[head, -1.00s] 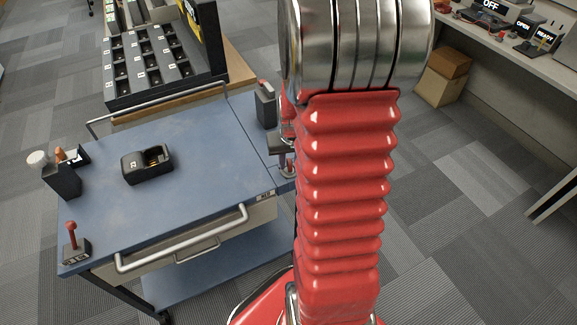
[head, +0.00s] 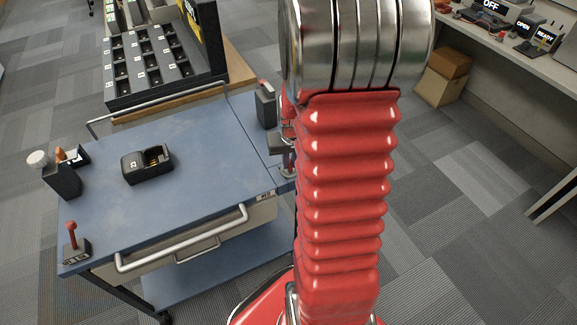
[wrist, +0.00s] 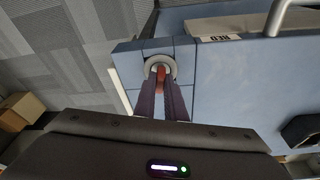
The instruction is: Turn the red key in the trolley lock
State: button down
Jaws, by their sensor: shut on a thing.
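In the wrist view, my gripper (wrist: 161,85) reaches onto a small blue side surface of the trolley (wrist: 230,85). Its two dark fingers are shut on the red key (wrist: 161,71), which stands in a round light-coloured lock ring (wrist: 173,63). A label reading RED (wrist: 220,38) is on the trolley edge close by. In the head view, the trolley's blue top (head: 190,200) is left of my arm. My arm hides most of the lock area and the gripper's fingertips there.
On the trolley top stand a black charger-like holder (head: 147,165), a dark cup with items (head: 62,180) and a red-knobbed lever (head: 72,240). A black slotted rack (head: 150,65) is behind. Cardboard boxes (head: 443,78) stand by the desk at right. Open carpet lies between.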

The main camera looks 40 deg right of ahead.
jog(key=shift+n, duration=0.3)
jog(key=shift+d+n+y, duration=0.1)
jog(key=shift+n+y, duration=0.5)
jog(key=shift+n, duration=1.9)
jog(key=shift+n, duration=0.3)
jog(key=shift+d+n+y, duration=0.1)
jog(key=shift+n+y, duration=0.6)
jog(key=shift+n, duration=1.9)
jog(key=shift+n, duration=0.3)
jog(key=n+y, duration=0.1)
jog(key=n, duration=0.4)
jog(key=shift+d+g, duration=0.15)
jog(key=shift+g, duration=0.25)
